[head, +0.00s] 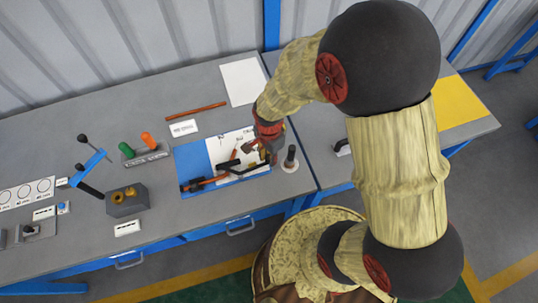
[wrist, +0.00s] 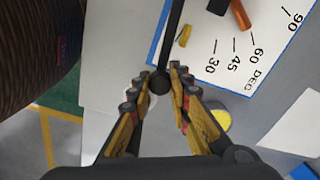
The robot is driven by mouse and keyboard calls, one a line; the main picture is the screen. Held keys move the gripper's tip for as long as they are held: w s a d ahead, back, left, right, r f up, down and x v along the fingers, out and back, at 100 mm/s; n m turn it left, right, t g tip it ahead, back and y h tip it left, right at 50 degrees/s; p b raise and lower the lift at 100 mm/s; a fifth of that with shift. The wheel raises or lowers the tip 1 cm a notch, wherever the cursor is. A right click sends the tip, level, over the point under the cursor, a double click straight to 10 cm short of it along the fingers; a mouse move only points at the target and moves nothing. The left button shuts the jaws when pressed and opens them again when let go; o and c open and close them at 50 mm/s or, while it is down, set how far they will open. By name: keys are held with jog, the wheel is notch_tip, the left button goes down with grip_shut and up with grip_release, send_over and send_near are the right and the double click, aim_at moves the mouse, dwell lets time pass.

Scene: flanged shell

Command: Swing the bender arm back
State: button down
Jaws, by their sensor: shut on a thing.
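The bender sits on a blue-edged board (head: 193,158) with a white angle scale, marked 30, 45, 60 and 90 degrees in the wrist view (wrist: 222,72). Its black bender arm (head: 240,171) lies across the board; in the wrist view the arm (wrist: 173,35) runs from the top edge down to a round black end. My gripper (head: 267,157) is over the right side of the board. In the wrist view, my gripper (wrist: 160,82) is shut on that black end, one finger on each side. A copper-coloured tube (head: 216,180) lies on the board. My wrist hides part of the scale.
A black post on a white disc (head: 289,166) stands just right of my gripper. A copper rod (head: 196,109) and white sheet (head: 243,81) lie behind. A grey block (head: 127,202), blue lever (head: 87,166) and coloured handles (head: 147,141) stand left.

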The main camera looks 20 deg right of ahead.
jog(key=shift+s, duration=0.15)
jog(key=c, duration=1.6)
grip_release()
jog(key=shift+c, duration=0.2)
jog(key=shift+r, duration=0.15)
notch_tip(320, 180, up, 12)
